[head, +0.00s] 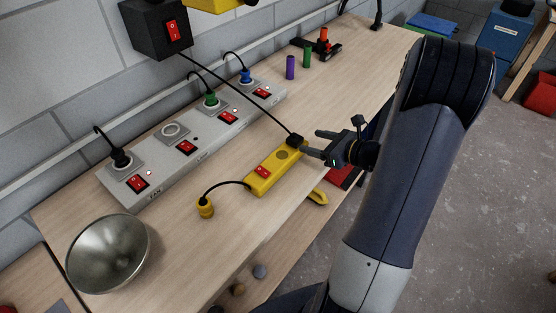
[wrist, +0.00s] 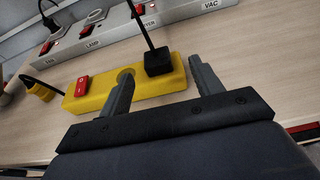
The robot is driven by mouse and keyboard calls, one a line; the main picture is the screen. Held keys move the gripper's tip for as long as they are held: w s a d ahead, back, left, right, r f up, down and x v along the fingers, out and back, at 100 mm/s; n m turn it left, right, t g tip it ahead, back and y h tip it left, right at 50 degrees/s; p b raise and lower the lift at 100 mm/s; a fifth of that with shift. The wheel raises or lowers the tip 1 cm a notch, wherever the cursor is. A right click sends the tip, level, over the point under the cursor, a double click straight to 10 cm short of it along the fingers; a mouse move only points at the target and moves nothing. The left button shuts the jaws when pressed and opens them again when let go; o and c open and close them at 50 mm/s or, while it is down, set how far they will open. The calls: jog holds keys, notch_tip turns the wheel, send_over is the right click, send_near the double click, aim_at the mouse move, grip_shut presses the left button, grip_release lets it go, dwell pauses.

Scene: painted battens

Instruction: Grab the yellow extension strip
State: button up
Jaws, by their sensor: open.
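The yellow extension strip (head: 272,163) lies on the wooden bench near its front edge. It has a red switch and a round socket, and a black plug (head: 295,140) sits in its far end. A black cord ends in a yellow plug (head: 205,207) at its near end. My gripper (head: 314,143) is open at the strip's far end, to its right. In the wrist view the strip (wrist: 105,90) lies beyond the open fingers (wrist: 161,68), with the black plug (wrist: 158,62) showing between them. I cannot tell whether a finger touches the strip.
A grey socket panel (head: 150,190) with red switches and plugs runs along the wall. A metal bowl (head: 108,252) stands at the front left. A black box (head: 155,28) feeds the cord crossing to the strip. Purple (head: 290,67) and green (head: 307,56) cylinders stand further back.

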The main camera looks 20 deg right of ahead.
aim_at(297, 138)
jog(key=p+x, duration=0.1)
jog(key=x, duration=0.6)
jog(key=shift+s+a+f+p, duration=0.1)
jog(key=shift+a+p, duration=0.2)
jog(key=shift+p, duration=0.1)
jog(key=c, duration=1.3)
